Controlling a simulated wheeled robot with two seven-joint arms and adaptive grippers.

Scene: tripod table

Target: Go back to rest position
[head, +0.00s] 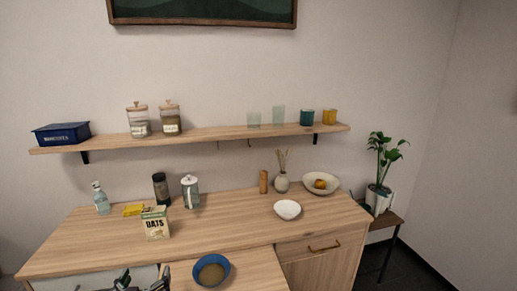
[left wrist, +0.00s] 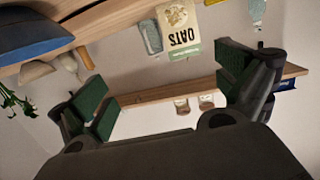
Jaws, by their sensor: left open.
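My left gripper (head: 142,282) shows at the bottom edge of the head view, in front of the counter and left of the blue bowl. In the left wrist view its two green-padded fingers (left wrist: 168,92) are spread wide with nothing between them. That view is upside down, with the oats box (left wrist: 180,28) and the blue bowl (left wrist: 28,35) at its top. In the head view the blue bowl (head: 211,271) has yellowish-brown contents and stands on the lower front surface. My right gripper is not in view.
The wooden counter (head: 230,218) holds an oats box (head: 156,223), bottle (head: 101,198), glass jug (head: 190,191), white bowl (head: 287,210) and fruit bowl (head: 321,184). A wall shelf (head: 210,134) carries jars and cups. A potted plant (head: 380,190) stands right. The counter's middle is mostly clear.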

